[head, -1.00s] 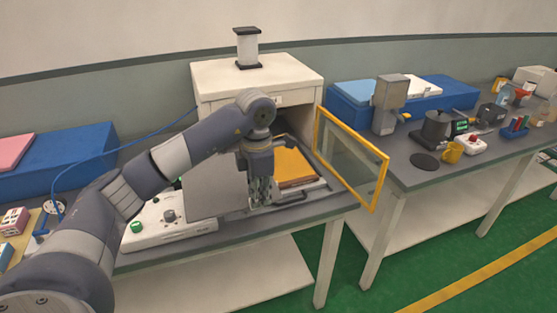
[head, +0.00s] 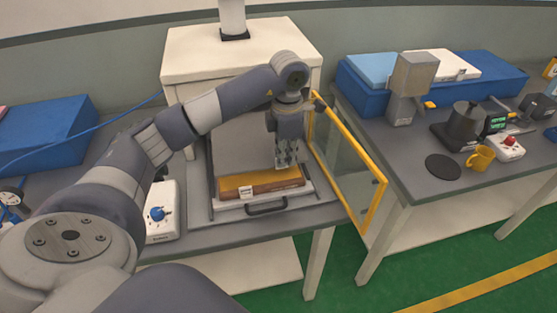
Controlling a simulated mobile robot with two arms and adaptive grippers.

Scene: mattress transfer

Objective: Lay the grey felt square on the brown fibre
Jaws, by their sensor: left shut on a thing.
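The brown fibre (head: 270,189) shows as a flat orange-brown slab with a small white label on its front. It lies in a grey tray (head: 236,209) with a dark handle, in front of a white cabinet. My left gripper (head: 287,164) points down over the slab's rear right part and is shut. A flat grey panel (head: 240,145) shows directly left of it, seemingly the grey felt square in its hold; the grip point is unclear. I cannot tell whether gripper or felt touches the slab. My right gripper is not in view.
The cabinet's yellow-framed glass door (head: 349,162) stands open just right of the tray. A white control box with a blue knob (head: 160,211) sits left of the tray. A second bench (head: 410,170) at right holds a dark pot and a yellow mug (head: 481,158).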

